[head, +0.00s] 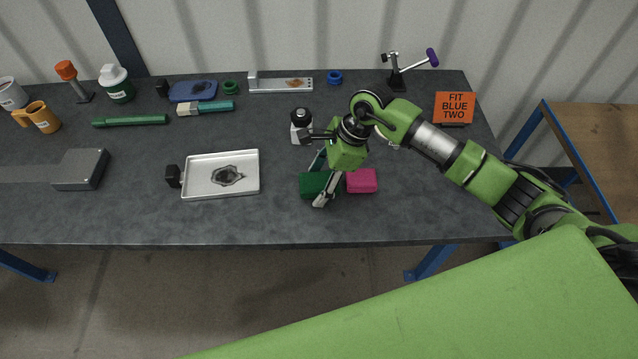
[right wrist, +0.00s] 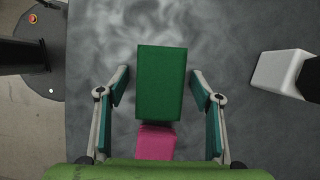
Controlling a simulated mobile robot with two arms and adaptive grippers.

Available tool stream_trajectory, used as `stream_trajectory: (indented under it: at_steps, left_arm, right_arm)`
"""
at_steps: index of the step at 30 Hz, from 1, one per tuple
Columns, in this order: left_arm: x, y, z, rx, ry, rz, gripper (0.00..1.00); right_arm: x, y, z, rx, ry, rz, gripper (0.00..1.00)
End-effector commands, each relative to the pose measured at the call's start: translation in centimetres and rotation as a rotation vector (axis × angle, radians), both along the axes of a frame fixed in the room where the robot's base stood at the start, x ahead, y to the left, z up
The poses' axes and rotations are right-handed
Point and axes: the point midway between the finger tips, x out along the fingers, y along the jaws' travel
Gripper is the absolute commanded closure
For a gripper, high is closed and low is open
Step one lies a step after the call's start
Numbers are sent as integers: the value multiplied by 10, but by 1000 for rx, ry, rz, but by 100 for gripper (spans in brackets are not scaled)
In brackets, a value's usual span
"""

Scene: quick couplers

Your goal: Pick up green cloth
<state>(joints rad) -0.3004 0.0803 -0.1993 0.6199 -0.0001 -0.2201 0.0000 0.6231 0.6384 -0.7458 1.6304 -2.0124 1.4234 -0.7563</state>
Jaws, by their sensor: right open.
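The green cloth (head: 314,186) is a folded block lying on the dark grey table, left of a pink block. In the right wrist view the green cloth (right wrist: 161,82) lies ahead and between the fingers, with a gap on each side. My right gripper (head: 324,180) is open over the cloth, and its fingers also show in the right wrist view (right wrist: 160,82). Its near finger partly covers the cloth in the head view. I cannot tell how high the fingers are above the table. My left gripper is not in view.
The pink block (head: 362,181) sits right beside the cloth. A metal tray (head: 196,190) with a dark stain lies to the left. An orange sign (head: 454,107) stands at the back right. The table's front right is clear.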

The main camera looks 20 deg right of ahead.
Motion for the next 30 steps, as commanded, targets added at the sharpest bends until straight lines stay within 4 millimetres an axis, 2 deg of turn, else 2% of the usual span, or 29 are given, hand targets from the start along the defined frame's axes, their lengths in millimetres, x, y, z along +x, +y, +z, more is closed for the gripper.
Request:
stream_trajectory:
  at_steps: [6, 10, 11, 25, 28, 30]
  left_arm:
    - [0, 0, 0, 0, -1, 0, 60]
    - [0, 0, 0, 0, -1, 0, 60]
    - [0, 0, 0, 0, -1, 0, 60]
    - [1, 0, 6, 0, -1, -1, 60]
    - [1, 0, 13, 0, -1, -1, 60]
    - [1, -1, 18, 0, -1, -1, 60]
  right_arm:
    - [0, 0, 0, 0, 0, 0, 40]
    - [0, 0, 0, 0, 0, 0, 74]
    - [0, 0, 0, 0, 0, 0, 78]
    - [-1, 0, 3, 0, 3, 1, 79]
    - [-1, 0, 9, 0, 2, 0, 79]
    - [1, -1, 23, -1, -2, 0, 79]
